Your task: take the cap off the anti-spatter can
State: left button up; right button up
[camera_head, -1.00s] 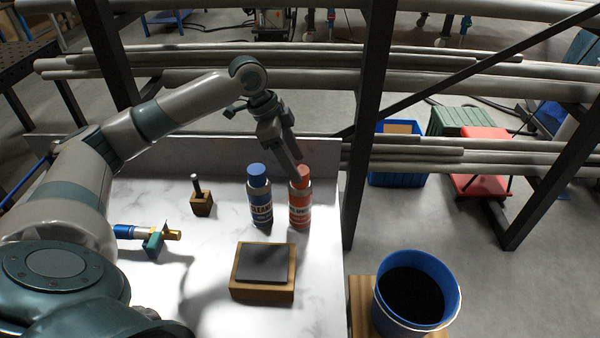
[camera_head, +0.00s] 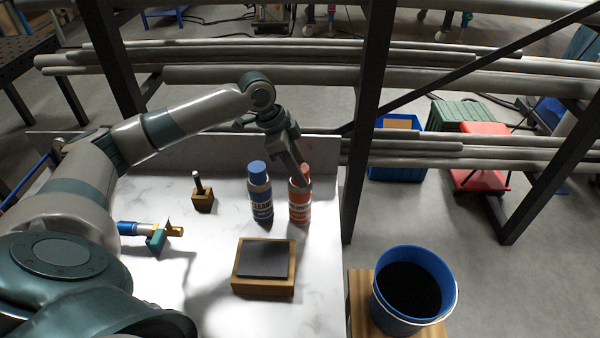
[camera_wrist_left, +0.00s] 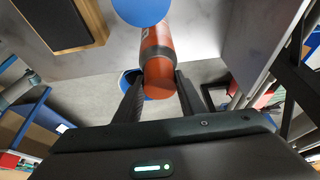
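The red can (camera_head: 299,208) stands upright at the table's right side, with an orange-red cap (camera_head: 306,169); its label is too small to read surely. A blue can (camera_head: 261,205) with a blue cap (camera_head: 257,168) stands just left of it. My left gripper (camera_head: 301,183) comes down at a tilt to the red can's top and partly hides it. In the left wrist view, the gripper (camera_wrist_left: 159,76) is open, a finger on each side of the orange-red cap (camera_wrist_left: 160,78). A gap shows at the left finger; contact at the right one is unclear. My right gripper is not in view.
A wooden block with a dark pad (camera_head: 263,258) lies in front of the cans. A small wooden holder (camera_head: 204,201) and a blue-and-brass tool on a green stand (camera_head: 157,242) are to the left. A blue bucket (camera_head: 451,300) stands off the table's right edge.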

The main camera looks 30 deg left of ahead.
aim_at(306, 167)
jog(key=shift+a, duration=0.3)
pick_arm(q)
jog(key=shift+r, duration=0.1)
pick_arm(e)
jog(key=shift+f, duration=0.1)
pick_arm(q)
jog(key=shift+w+r+b, duration=0.1)
jog(key=shift+r+b, duration=0.45)
jog(key=shift+r, duration=0.05)
notch_tip(306, 167, up, 2)
jog(key=shift+r+b, duration=0.2)
jog(key=shift+b, duration=0.5)
jog(key=s+d+r+b, duration=0.1)
jog(key=s+d+r, duration=0.1)
jog(key=d, duration=0.1)
jog(key=s+d+r+b, duration=0.1)
jog(key=s+d+r, duration=0.1)
jog(key=d, duration=0.1)
jog(key=s+d+r+b, duration=0.1)
jog(key=s+d+r, duration=0.1)
jog(key=d+r, duration=0.1)
jog(key=shift+d+r, duration=0.1)
jog(key=shift+d, duration=0.5)
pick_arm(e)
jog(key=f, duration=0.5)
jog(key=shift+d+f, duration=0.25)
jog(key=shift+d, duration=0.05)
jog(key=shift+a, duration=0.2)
